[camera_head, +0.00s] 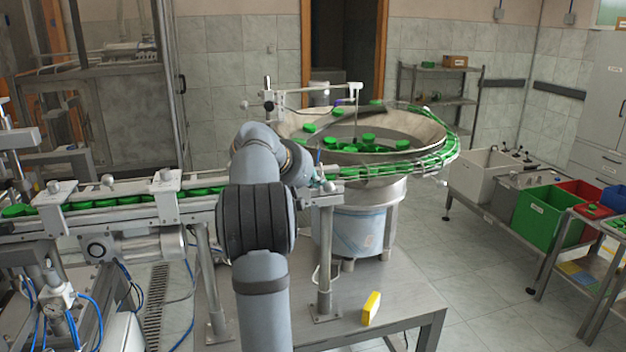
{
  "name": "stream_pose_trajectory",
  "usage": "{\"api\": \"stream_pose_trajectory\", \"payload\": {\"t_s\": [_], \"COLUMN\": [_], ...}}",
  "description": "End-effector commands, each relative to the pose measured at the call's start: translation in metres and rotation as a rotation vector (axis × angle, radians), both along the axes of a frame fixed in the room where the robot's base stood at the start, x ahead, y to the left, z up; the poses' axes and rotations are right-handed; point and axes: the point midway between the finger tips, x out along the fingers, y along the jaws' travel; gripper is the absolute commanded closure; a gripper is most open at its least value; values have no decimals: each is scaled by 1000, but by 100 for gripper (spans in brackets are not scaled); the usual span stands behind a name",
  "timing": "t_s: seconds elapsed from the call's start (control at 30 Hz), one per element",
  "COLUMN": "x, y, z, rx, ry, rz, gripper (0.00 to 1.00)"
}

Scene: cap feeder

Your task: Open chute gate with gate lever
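My grey arm reaches forward from the bottom of the view and bends toward the chute beside the bowl feeder. My gripper is hidden behind the arm links, near where the chute leaves the bowl. The metal chute (120,206) runs left from the bowl and holds a row of green caps (85,198). The bowl feeder (420,125) has several loose green caps (368,138) inside and a curved track of caps around its right rim. I cannot make out the gate lever or the gate; the arm covers that stretch of the chute.
A yellow block (371,308) stands on the metal table (400,318) at the front right. A support post (325,262) stands just right of my arm. A white bin (485,175), a green bin (545,218) and a red bin (580,192) stand at the right. The floor between is clear.

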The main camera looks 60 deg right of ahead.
Motion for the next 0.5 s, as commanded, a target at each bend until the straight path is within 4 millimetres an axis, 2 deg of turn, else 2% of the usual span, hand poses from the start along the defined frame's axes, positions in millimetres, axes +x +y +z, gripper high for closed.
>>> {"api": "stream_pose_trajectory", "payload": {"t_s": [0.03, 0.27, 0.5], "x": [-1, 2, 19], "y": [-1, 1, 13], "z": [6, 13, 37], "rx": [-2, -2, 0], "ry": [0, -2, -1], "rz": [-2, 2, -1], "gripper": [100, 100, 100]}}
